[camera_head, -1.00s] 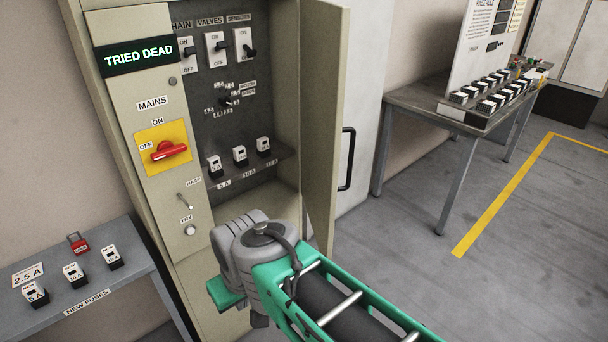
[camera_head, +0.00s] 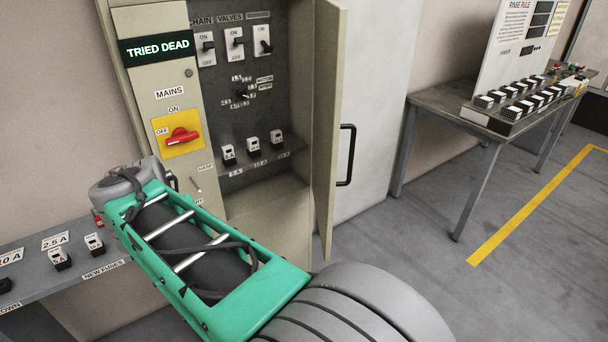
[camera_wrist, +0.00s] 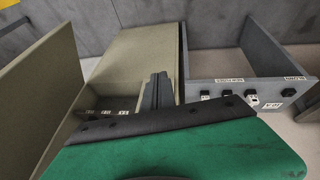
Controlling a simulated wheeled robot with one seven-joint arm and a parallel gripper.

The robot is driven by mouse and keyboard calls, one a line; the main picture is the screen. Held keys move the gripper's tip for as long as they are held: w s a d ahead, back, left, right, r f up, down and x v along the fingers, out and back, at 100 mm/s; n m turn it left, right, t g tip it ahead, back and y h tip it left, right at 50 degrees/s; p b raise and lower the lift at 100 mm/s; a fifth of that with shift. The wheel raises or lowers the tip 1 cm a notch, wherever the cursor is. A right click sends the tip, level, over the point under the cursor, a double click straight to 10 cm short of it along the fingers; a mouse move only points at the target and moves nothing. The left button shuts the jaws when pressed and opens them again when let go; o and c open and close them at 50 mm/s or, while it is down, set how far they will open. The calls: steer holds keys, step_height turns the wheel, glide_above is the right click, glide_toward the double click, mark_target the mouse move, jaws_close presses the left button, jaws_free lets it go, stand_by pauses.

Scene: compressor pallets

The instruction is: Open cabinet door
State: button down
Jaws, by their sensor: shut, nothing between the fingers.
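The cabinet (camera_head: 270,215) is beige, with a "TRIED DEAD" display and a red MAINS switch (camera_head: 182,136) on its left front panel. Its door (camera_head: 327,130) stands open on the right side, swung out toward me, so the dark inner panel shows. My gripper (camera_wrist: 157,90) shows in the wrist view as dark, shut fingers with nothing between them. In the head view my wrist hides it; my arm crosses in front of the cabinet's lower left, apart from the door. A beige panel (camera_wrist: 45,85), seemingly the door, is left in the wrist view.
A grey shelf (camera_head: 75,280) with fuses is at the left; it also shows in the wrist view (camera_wrist: 228,86). A table (camera_head: 435,102) with a board is at the right. Floor between is clear.

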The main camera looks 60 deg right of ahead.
steer(key=s+d+r+m+g+h+p, duration=0.1)
steer(key=s+d+r+m+g+h, duration=0.25)
steer(key=d, duration=0.85)
steer(key=s+d+r+m+g+p, duration=0.15)
steer(key=s+d+r+m, duration=0.4)
steer(key=d, duration=0.75)
glide_toward(327, 185)
steer(key=w+x, duration=0.1)
steer(key=x, duration=0.3)
steer(key=shift+s+d+f+n, duration=0.1)
steer(key=shift+s+f+n, duration=0.1)
steer(key=shift+s+n, duration=0.2)
steer(key=shift+d+f, duration=0.1)
steer(key=shift+f, duration=0.05)
steer(key=shift+s, duration=0.2)
